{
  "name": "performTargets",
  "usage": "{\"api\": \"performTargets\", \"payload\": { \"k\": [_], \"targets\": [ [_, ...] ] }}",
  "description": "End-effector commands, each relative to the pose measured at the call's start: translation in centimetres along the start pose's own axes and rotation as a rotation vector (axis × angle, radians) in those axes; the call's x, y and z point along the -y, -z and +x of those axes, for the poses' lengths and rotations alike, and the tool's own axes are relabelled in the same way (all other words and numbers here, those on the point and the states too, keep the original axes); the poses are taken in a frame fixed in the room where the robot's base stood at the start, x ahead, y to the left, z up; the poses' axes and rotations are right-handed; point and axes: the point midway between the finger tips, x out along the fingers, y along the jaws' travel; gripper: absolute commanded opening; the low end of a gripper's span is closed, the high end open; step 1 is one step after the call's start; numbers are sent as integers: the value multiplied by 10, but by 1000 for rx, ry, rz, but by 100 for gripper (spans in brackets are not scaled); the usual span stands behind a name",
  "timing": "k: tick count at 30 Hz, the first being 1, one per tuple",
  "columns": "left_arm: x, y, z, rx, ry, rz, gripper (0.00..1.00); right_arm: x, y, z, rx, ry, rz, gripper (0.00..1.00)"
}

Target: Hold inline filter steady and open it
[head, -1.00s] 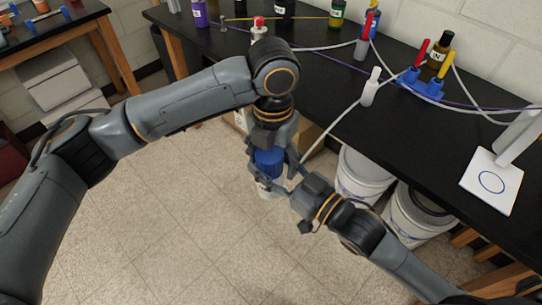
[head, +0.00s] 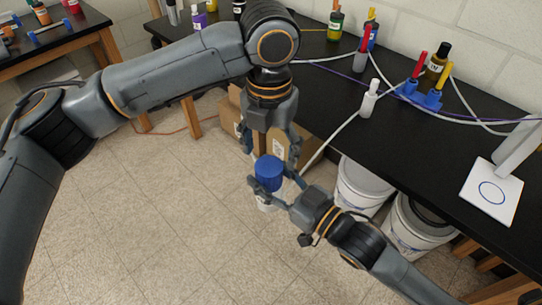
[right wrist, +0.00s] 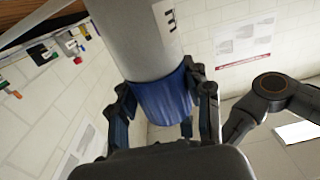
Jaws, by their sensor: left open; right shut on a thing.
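The inline filter shows in the head view as a blue cap (head: 268,172) above a pale lower body (head: 266,204), held over the floor in front of the bench. My right gripper (head: 270,190) is shut around the filter from the lower right. In the right wrist view, its fingers (right wrist: 163,105) flank the blue part (right wrist: 163,98), with a grey cylinder (right wrist: 140,45) with dark lettering beyond it. My left gripper (head: 270,147) points down above the cap with its fingers apart and empty. The fingers hide part of the filter's body.
The black bench (head: 440,140) runs along the right. It carries a white bottle (head: 369,100), blue fittings (head: 425,97) with tubing, and a white plate (head: 492,190) with a blue circle. White buckets (head: 362,185) and cardboard boxes (head: 280,148) stand underneath.

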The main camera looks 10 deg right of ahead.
Motion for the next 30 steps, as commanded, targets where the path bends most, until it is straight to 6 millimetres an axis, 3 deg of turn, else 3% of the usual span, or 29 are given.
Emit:
{"api": "performTargets", "payload": {
  "k": [5,15,21,30],
  "targets": [
    [-2,2,-3,-3,0,-38,71,0,0,0,-2,0,0,0],
    [-1,3,47,-4,2,-38,71,0,1,0,-2,0,0,0],
    [-1,3,66,-3,1,-38,71,0,1,0,-2,0,0,0],
    [-1,2,70,-1,2,-38,71,0,1,0,-2,0,0,0]
  ]
}}
